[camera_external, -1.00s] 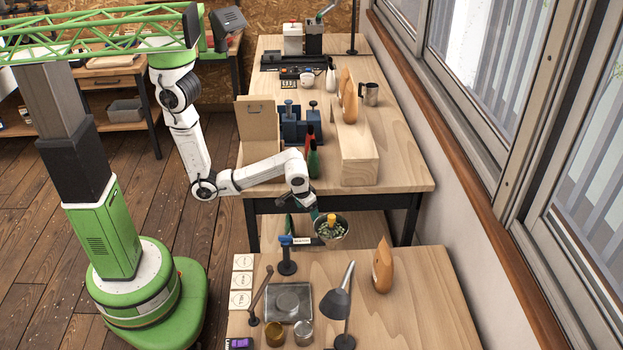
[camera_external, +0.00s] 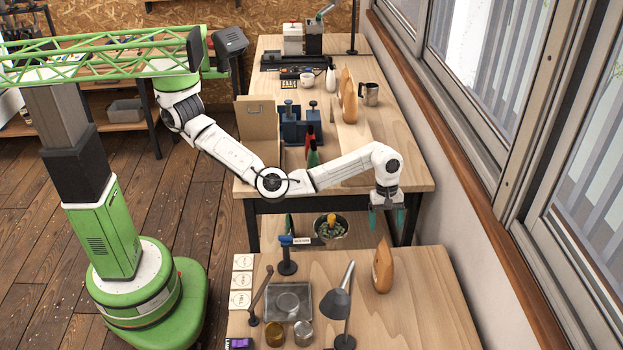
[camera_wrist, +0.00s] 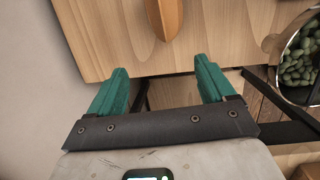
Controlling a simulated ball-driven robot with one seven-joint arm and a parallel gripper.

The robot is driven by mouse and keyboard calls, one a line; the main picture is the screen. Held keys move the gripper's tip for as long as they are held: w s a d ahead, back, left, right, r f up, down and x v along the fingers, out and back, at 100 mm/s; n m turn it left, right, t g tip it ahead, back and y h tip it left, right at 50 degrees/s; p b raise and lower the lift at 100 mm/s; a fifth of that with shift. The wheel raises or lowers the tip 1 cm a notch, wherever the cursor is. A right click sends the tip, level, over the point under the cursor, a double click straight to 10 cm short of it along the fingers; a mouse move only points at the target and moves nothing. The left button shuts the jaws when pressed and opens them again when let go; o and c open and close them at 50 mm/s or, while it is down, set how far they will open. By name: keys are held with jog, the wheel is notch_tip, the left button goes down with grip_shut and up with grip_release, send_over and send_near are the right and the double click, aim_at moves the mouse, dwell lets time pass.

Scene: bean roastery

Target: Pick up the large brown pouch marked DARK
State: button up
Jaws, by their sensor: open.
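One brown pouch (camera_external: 382,266) stands upright on the near table, right of the lamp. A second brown pouch (camera_external: 347,95) stands on the far table. I cannot read a mark on either, so I cannot tell which is DARK. My gripper (camera_external: 387,216) is open and empty, pointing down over the gap between the tables, behind and above the near pouch. In the wrist view its green fingers (camera_wrist: 160,68) are spread apart. The near pouch (camera_wrist: 166,14) shows there from above at the top edge, beyond the fingertips and partly out of frame.
The near table (camera_external: 430,310) holds a desk lamp (camera_external: 338,303), a metal tray (camera_external: 288,296) and small tins left of the pouch. A pot of green beans (camera_external: 331,228) is low in the gap. The wall and windows are close on the right.

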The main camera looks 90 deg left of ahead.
jog(key=h, duration=0.1)
send_near(386, 255)
jog(key=shift+w+a+f, duration=0.15)
jog(key=shift+w+f, duration=0.15)
jog(key=shift+w, duration=0.35)
jog(key=x, duration=0.5)
jog(key=shift+s+f, duration=0.15)
jog(key=shift+f, duration=0.1)
jog(key=shift+s+x, duration=0.2)
jog(key=shift+x, duration=1.1)
jog(key=shift+s+x, duration=0.2)
jog(key=shift+x, duration=1.1)
grip_shut()
